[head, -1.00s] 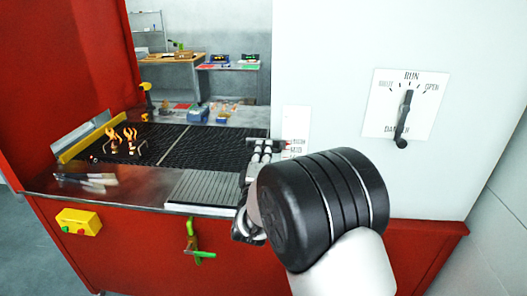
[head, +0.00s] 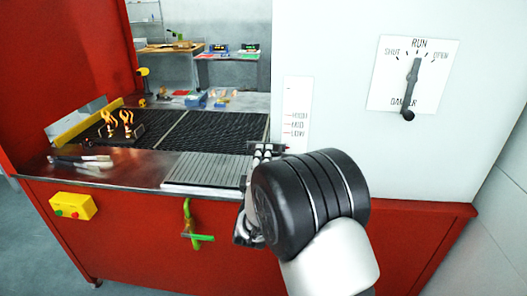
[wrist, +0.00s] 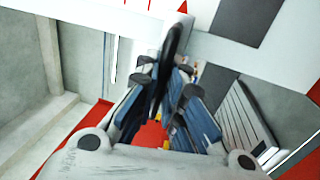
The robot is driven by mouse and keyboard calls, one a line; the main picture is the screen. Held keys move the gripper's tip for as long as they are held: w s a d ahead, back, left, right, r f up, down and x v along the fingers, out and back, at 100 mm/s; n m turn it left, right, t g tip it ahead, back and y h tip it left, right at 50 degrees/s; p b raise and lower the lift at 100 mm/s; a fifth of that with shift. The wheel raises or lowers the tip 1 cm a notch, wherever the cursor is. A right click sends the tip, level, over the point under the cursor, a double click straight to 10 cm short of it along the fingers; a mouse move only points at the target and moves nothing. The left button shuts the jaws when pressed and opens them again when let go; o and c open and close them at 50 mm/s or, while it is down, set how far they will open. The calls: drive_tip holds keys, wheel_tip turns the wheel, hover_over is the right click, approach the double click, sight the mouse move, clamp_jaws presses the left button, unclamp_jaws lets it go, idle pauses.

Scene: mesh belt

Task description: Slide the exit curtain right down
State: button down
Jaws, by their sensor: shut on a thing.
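My gripper (head: 262,153) is at the left edge of the white housing, above the slatted grey plate. It is shut on a dark bar (wrist: 175,40), which stands between the fingers in the wrist view. I take this bar for the exit curtain's handle; my fingers hide part of it. In the head view a small red tip (head: 287,151) shows beside the fingers, below the LOW mark of the scale plate (head: 297,112), which reads HIGH, MID, LOW. The curtain itself cannot be made out clearly.
A dark mesh belt (head: 200,135) carries flaming items at its left end. Tongs (head: 82,162) lie on the steel ledge. A green-handled lever (head: 190,225) and a yellow button box (head: 72,206) are on the red front. A dial lever (head: 412,85) points to RUN.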

drive_tip(key=shift+f, duration=0.4)
drive_tip(key=c, duration=2)
unclamp_jaws()
drive_tip(key=o, duration=0.3)
drive_tip(key=shift+r, duration=0.1)
drive_tip(key=s, duration=0.4)
drive_tip(key=s+f, duration=0.1)
drive_tip(key=s, duration=0.3)
drive_tip(key=s+f, duration=0.1)
drive_tip(key=s, duration=0.3)
drive_tip(key=shift+a, duration=0.2)
drive_tip(key=shift+w, duration=0.1)
